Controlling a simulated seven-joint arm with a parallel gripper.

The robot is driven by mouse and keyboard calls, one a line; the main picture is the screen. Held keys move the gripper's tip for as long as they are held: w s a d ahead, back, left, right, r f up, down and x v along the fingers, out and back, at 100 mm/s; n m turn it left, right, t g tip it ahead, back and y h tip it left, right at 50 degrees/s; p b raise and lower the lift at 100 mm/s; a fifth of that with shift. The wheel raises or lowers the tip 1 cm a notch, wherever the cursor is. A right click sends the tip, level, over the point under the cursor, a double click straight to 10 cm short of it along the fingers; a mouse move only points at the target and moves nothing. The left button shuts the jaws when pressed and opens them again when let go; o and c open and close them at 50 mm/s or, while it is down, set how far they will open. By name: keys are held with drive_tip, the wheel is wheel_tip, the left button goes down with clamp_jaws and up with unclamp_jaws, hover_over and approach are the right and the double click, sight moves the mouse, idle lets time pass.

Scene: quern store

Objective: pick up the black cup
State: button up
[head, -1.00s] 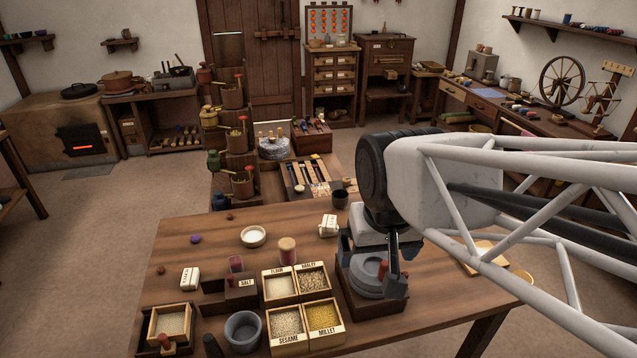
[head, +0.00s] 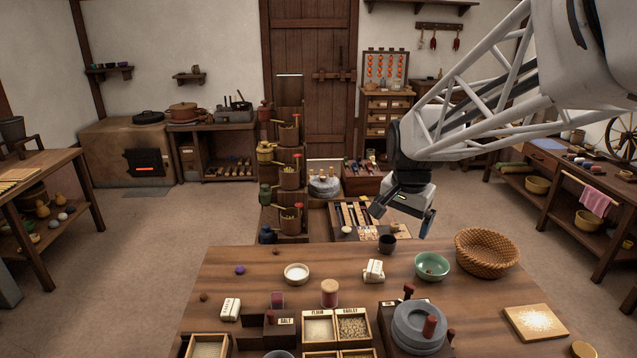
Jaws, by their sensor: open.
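The black cup (head: 387,243) stands upright at the far edge of the wooden table (head: 245,300), right of its middle. My gripper (head: 403,217) is open and empty, its jaws pointing down. In the picture it is just above and slightly right of the cup, apart from it. How far it stands from the cup in depth is hard to tell. Nothing hides the cup.
A white labelled block (head: 373,271) stands in front of the cup. A green bowl (head: 432,266) and a wicker basket (head: 487,253) stand to the right. A stone quern (head: 419,327) is nearer. The table's left far part is mostly clear.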

drive_tip(key=w+d+f+m, duration=0.2)
drive_tip(key=w+f+m, duration=0.2)
drive_tip(key=w, duration=0.8)
drive_tip(key=m+g, duration=0.2)
drive_tip(key=m, duration=0.7)
hover_over(387, 246)
drive_tip(key=w+d, duration=0.1)
drive_tip(key=w, duration=0.2)
wheel_tip(387, 246, down, 26)
drive_tip(key=shift+w, duration=0.2)
drive_tip(key=shift+f, duration=0.15)
drive_tip(key=shift+f, duration=1.15)
drive_tip(key=shift+f, duration=0.1)
drive_tip(key=shift+s+f, duration=0.15)
drive_tip(key=shift+f, duration=2.35)
